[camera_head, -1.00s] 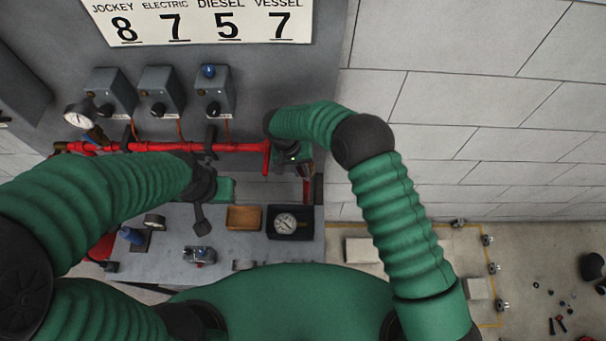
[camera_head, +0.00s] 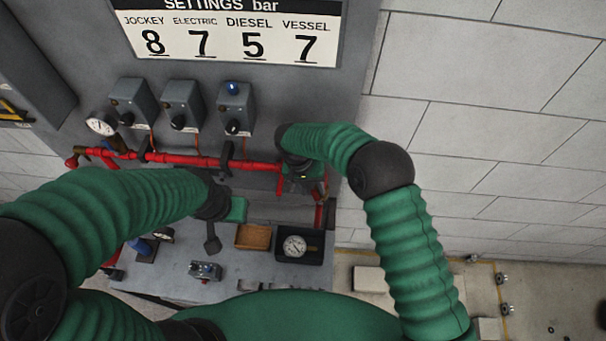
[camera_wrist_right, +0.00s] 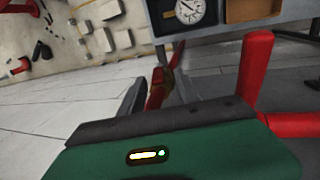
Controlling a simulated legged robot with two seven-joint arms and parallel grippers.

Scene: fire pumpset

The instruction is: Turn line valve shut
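The red line pipe (camera_head: 215,160) runs across the panel front and ends near my right gripper; its upright red end piece (camera_wrist_right: 256,75) shows in the right wrist view. My right gripper (camera_wrist_right: 158,95) has its two grey fingers apart. In the head view my right wrist covers the valve area. My left gripper (camera_head: 212,238) hangs over the bench, its fingers too small and dark to read.
The grey bench (camera_head: 180,285) holds a wooden tray (camera_head: 253,237), a black tray (camera_head: 299,258) with a gauge (camera_head: 294,246), and a small metal fitting (camera_head: 205,271). Three switch boxes (camera_head: 183,104) sit above the pipe. A block wall (camera_head: 480,130) stands at right.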

